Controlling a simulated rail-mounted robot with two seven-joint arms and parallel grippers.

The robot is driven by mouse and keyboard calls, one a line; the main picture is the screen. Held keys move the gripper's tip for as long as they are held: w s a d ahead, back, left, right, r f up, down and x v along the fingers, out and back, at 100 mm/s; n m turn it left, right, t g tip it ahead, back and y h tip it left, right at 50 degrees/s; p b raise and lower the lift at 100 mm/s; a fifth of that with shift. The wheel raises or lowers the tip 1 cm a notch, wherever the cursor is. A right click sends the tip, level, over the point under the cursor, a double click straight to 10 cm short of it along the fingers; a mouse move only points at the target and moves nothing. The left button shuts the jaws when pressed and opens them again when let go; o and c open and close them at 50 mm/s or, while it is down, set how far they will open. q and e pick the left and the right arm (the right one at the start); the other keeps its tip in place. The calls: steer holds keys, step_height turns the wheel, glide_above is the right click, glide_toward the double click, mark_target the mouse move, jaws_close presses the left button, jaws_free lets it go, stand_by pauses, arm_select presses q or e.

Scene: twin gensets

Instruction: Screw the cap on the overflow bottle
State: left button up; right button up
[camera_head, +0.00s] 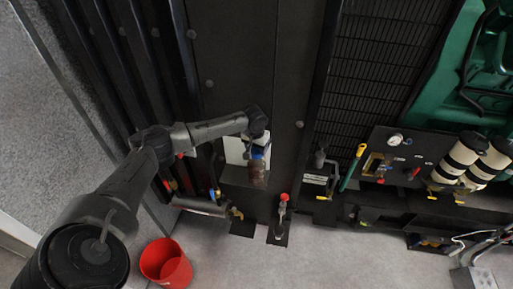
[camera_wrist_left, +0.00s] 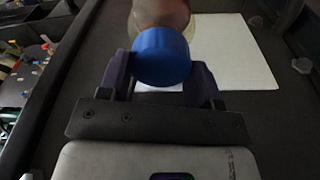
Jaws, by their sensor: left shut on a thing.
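The overflow bottle (camera_head: 257,171) is brownish and stands upright against the dark genset panel in the head view. The blue cap (camera_head: 257,153) is at its top. My left gripper (camera_head: 257,146) reaches in from the left and is over the cap. In the left wrist view my left gripper (camera_wrist_left: 161,72) is shut on the blue cap (camera_wrist_left: 162,56), with a finger on each side. The bottle (camera_wrist_left: 160,14) shows just beyond the cap, in line with it. I cannot tell whether the threads have caught. My right gripper is not in view.
A white plate (camera_head: 234,150) is behind the bottle. A red-handled valve (camera_head: 283,204) stands right of it, and a green-handled lever (camera_head: 350,172) farther right. A red bucket (camera_head: 165,263) is on the floor at lower left. The floor at bottom centre is clear.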

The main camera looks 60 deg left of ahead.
arm_select(q)
steer(key=shift+p, duration=0.35)
stand_by(0.3)
steer(key=shift+f, duration=0.2)
steer(key=shift+f+p, duration=0.15)
steer(key=shift+p, duration=0.35)
stand_by(0.7)
stand_by(0.5)
steer(key=shift+m, duration=0.7)
steer(key=m, duration=0.2)
steer(key=shift+m+h, duration=0.3)
steer(key=shift+m, duration=0.1)
